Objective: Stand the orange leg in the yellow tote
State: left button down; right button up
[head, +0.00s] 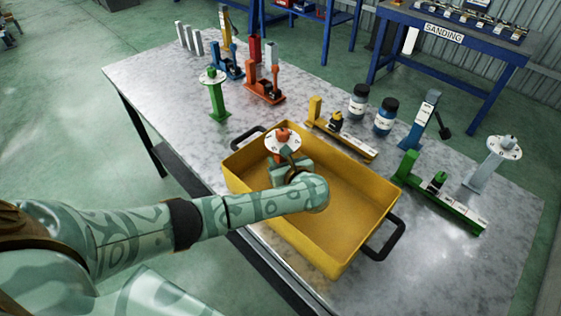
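The orange leg (283,135) is upright at the back-left part of the yellow tote (345,262), with a round white disc around its top. Its shaft shows only as a small orange patch below the disc; its foot is hidden, so I cannot tell whether it rests on the tote floor. My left gripper (281,168) reaches into the tote at the leg's shaft, just below the disc. Its fingers are mostly hidden by my own wrist, so I cannot tell whether they grip the leg. My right gripper is out of view.
The tote has black handles (383,240) and stands at the table's (190,125) front edge. A green leg with a white disc (216,95) stands left of it.

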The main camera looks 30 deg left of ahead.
pick_arm(q)
jog(key=c, duration=1.5)
grip_release()
jog(key=shift+f, duration=0.1)
jog(key=o, duration=0.5)
jog(key=shift+c, duration=0.2)
jog(key=shift+r, duration=0.3)
jog(key=p+v, duration=0.2)
jog(key=v, duration=1)
jog(key=shift+f, duration=0.15)
jog(key=shift+d, duration=0.1)
